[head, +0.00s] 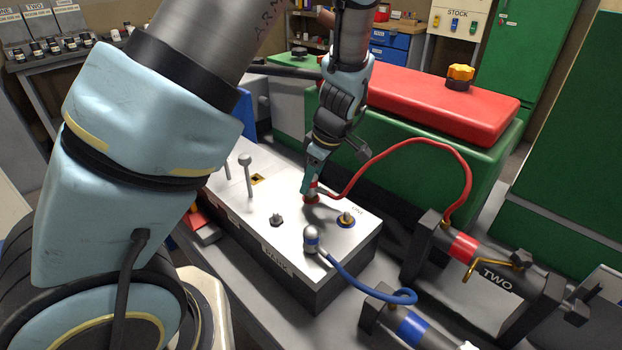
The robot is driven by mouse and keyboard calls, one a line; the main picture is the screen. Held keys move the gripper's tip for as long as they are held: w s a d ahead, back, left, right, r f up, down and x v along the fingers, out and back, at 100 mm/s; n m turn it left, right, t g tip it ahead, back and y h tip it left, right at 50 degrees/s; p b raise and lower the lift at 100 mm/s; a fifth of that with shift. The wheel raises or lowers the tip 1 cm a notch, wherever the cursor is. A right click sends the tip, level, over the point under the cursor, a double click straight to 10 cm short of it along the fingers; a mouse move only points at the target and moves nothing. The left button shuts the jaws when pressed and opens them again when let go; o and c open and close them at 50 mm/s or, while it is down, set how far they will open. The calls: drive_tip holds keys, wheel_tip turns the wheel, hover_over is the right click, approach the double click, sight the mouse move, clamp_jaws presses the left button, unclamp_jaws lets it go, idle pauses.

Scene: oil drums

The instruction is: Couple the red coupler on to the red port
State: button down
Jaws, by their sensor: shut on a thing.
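My gripper (311,186) points down over the top of the white-topped block (252,212) and is shut on the red coupler (315,189) at the end of the red hose (440,141). A red ring (311,200) shows just under the fingertips, at the block's top face. The jaws hide most of the coupler and the red port. I cannot tell whether the coupler is seated on the port or just above it. The hose arches right and down to the red-banded cylinder marked TWO (497,274).
A silver coupler (311,239) with a blue hose (362,288) stands at the block's front edge. A green tank with a red lid (440,100) stands close behind.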

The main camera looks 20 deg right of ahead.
sight(322, 189)
drive_tip(key=shift+f+b, duration=0.3)
drive_tip(key=shift+f, duration=0.25)
idle(0.4)
drive_tip(key=shift+c, duration=1.7)
unclamp_jaws()
drive_tip(key=b+v, duration=0.1)
drive_tip(key=v, duration=0.8)
drive_tip(key=shift+s+r+b, duration=0.1)
drive_tip(key=shift+r+b, duration=0.25)
drive_tip(key=s+a+m+h, duration=0.1)
drive_tip(key=a+m, duration=0.8)
drive_tip(key=a, duration=1.8)
drive_tip(key=shift+s+a+r+m+g+h, duration=0.25)
drive_tip(key=shift+s+r+m+g+h, duration=0.15)
drive_tip(key=shift+h, duration=0.4)
